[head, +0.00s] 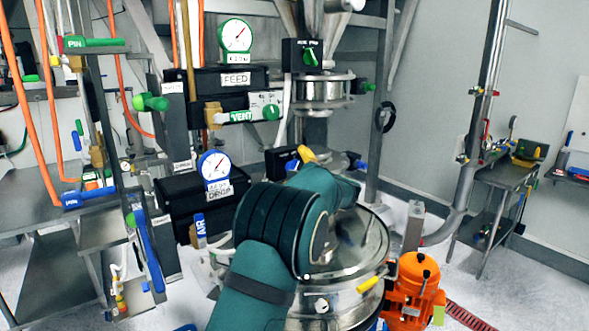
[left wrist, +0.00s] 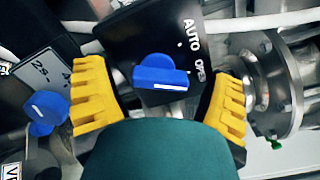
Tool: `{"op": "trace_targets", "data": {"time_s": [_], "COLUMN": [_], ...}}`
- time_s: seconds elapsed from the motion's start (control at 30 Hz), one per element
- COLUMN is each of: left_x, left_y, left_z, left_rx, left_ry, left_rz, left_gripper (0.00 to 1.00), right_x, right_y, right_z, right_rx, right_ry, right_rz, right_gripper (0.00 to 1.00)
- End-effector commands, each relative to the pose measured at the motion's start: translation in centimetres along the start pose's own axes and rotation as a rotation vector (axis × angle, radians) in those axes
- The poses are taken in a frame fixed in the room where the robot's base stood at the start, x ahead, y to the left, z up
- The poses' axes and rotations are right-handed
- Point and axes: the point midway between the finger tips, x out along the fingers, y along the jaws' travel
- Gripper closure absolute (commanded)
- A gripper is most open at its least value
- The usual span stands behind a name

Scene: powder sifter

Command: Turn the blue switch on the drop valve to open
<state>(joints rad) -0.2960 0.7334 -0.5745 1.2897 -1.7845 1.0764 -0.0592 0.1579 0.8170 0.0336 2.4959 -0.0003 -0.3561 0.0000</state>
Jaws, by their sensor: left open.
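The blue switch (left wrist: 160,75) sits on a black box (left wrist: 135,35) lettered "AUTO" and "OPEN" in the left wrist view. Its white mark lies along the lower right part of the knob, pointing roughly right, near the "OPEN" lettering. My left gripper (left wrist: 162,98) is open, with one yellow finger on each side of the switch, apart from it. In the head view a yellow fingertip (head: 307,154) of it shows beside the black box (head: 277,161) and the blue knob (head: 292,165). My teal arm hides the rest. My right gripper is out of view.
Another blue knob (left wrist: 45,108) is left of the left finger, and a metal flanged pipe (left wrist: 275,85) is close right. In the head view a green switch (head: 310,57) is above, a steel vessel (head: 360,245) below, and an orange motor (head: 415,285) lower right.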

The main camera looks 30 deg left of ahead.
Motion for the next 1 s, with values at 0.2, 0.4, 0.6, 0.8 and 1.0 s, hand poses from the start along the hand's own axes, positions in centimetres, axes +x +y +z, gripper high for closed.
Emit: {"op": "trace_targets", "data": {"time_s": [0.2,0.4,0.6,0.8,1.0], "left_x": [-1.1,-4.7,-8.7,-11.2,-12.1], "left_y": [0.0,-0.1,-0.1,0.0,0.0], "left_z": [-0.1,-0.1,0.0,0.0,0.0], "left_rx": [0.0,-0.001,0.0,-0.001,0.0], "left_ry": [0.002,0.004,0.003,0.001,0.001], "left_rz": [0.0,-0.001,-0.001,-0.001,0.0], "left_gripper": [0.17,0.17,0.17,0.17,0.17], "right_x": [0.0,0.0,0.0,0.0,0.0], "right_y": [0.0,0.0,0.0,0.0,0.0], "right_z": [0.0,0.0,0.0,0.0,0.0], "right_rx": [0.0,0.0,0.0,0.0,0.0], "right_ry": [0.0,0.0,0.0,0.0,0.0], "right_rz": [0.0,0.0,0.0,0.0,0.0], "right_gripper": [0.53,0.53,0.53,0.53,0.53]}}
